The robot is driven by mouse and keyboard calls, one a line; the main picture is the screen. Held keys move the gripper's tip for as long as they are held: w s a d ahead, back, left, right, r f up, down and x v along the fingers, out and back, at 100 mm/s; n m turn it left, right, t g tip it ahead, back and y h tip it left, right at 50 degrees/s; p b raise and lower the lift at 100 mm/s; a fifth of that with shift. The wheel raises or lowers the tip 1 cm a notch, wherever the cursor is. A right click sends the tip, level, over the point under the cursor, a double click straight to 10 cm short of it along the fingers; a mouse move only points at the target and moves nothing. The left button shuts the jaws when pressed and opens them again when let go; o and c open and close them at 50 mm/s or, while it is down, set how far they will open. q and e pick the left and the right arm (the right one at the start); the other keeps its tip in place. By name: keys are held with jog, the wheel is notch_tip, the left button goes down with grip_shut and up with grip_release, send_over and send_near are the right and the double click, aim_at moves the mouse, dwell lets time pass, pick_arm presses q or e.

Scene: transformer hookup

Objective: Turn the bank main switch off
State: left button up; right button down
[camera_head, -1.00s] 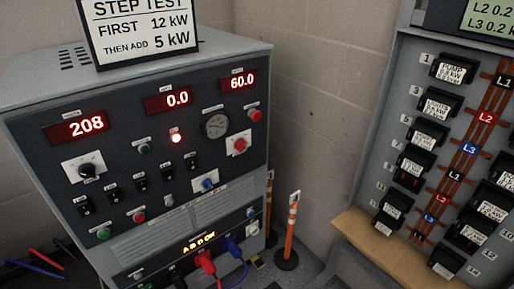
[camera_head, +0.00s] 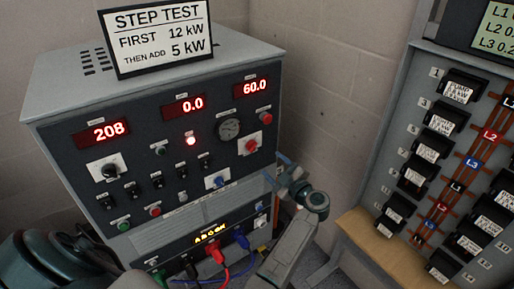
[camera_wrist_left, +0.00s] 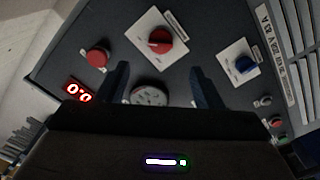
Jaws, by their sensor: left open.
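The grey load bank (camera_head: 150,165) stands at left with its sloping dark front panel. A red rotary switch (camera_head: 251,146) on a white plate is at the panel's right, and a blue one (camera_head: 219,182) on another plate is lower. The labels are too small to read, so I cannot tell which is the bank main switch. My left gripper (camera_head: 279,172) is by the panel's right edge, open and empty. In the left wrist view, its fingers (camera_wrist_left: 160,70) are apart, with the red switch (camera_wrist_left: 160,41) beyond the gap and the blue switch (camera_wrist_left: 243,65) right of it. My right gripper is not in view.
A round gauge (camera_head: 229,128) and red button (camera_head: 265,115) are near the red switch. Red, blue and black cable plugs (camera_head: 216,252) sit low on the front. A breaker panel (camera_head: 395,150) stands at right above a wooden ledge (camera_head: 365,235).

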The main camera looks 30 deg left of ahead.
aim_at(255, 148)
pick_arm(q)
jog(key=p+x, duration=0.2)
jog(key=x, duration=0.7)
jog(key=shift+a, duration=0.3)
jog(key=shift+w+a+f, duration=0.1)
jog(key=shift+w+a, duration=0.15)
jog(key=shift+a, duration=0.2)
jog(key=c, duration=1)
